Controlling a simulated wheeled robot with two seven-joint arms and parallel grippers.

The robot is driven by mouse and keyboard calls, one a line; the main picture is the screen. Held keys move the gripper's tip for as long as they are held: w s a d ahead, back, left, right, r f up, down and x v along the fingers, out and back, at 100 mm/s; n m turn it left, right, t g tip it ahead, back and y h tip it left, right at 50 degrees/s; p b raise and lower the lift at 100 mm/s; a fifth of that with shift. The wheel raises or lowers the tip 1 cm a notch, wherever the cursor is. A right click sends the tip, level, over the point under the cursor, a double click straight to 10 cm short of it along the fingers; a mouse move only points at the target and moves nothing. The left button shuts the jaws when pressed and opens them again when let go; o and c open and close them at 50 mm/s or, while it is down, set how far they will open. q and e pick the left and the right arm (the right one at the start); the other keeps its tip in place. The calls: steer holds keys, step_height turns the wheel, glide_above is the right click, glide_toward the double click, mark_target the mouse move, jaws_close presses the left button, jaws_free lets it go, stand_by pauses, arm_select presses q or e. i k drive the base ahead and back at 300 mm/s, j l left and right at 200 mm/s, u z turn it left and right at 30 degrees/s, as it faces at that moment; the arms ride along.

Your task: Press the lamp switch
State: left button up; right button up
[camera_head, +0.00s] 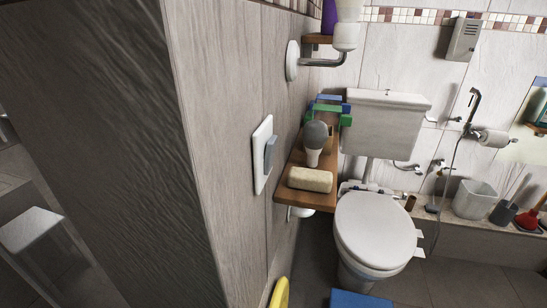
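The lamp switch has a white wall plate (259,172) and a grey rocker (270,152). It is on the grey tiled wall in the middle of the head view. The rocker stands out from the plate on its right side. A wall lamp with a white shade (346,36) is on a metal arm above and right of the switch. I cannot tell whether it is lit. Neither of my grippers shows in this view, and nothing touches the switch.
A wall corner stands close at left. Right of the switch, a wooden shelf (322,199) holds a tan block (310,179) and a grey-headed brush-like item (315,137). A toilet (375,232) stands beyond. A white stool (31,230) is at lower left.

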mark_target(271, 145)
steer(key=k+l+z, duration=0.2)
steer(key=k+l, duration=0.15)
steer(key=l, duration=0.3)
steer(key=k+l+z, duration=0.15)
steer(key=l, duration=0.15)
steer(key=k+l+z, duration=0.1)
steer(key=l, duration=0.25)
steer(key=k+l+z, duration=0.1)
steer(key=l, duration=0.25)
steer(key=k, duration=0.1)
